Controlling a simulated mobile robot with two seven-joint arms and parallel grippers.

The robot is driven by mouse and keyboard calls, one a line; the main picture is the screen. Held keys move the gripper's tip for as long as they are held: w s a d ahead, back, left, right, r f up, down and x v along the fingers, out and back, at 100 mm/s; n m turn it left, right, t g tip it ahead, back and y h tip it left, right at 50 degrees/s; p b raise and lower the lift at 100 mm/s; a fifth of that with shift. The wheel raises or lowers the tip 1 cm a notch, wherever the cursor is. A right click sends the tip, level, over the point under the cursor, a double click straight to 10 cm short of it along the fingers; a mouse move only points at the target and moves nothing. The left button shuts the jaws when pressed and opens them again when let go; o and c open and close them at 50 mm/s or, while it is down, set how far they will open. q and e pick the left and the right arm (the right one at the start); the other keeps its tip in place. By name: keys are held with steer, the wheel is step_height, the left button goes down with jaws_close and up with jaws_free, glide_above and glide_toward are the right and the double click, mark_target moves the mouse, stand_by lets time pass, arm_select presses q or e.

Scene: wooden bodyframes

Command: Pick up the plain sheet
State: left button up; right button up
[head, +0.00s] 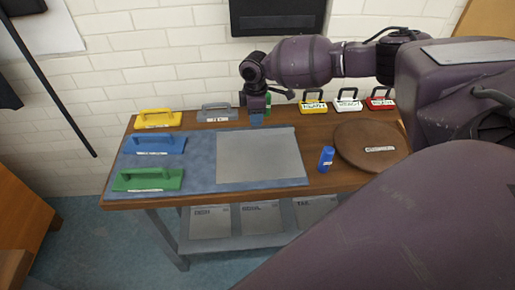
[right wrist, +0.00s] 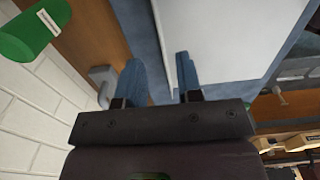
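The plain sheet (head: 260,157) is a flat grey rectangle lying on the blue mat (head: 202,143) on the wooden table. It shows pale in the right wrist view (right wrist: 215,35), with one edge near my fingers. My right gripper (head: 257,119) is at the sheet's far edge, pointing down. I cannot tell whether the fingertips touch the sheet or mat. My left gripper is not in view.
Several labelled handled pieces (head: 348,104) line the back right.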

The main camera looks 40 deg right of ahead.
steer(key=shift+f+b, duration=0.3)
steer(key=shift+f, duration=2.75)
jaws_close()
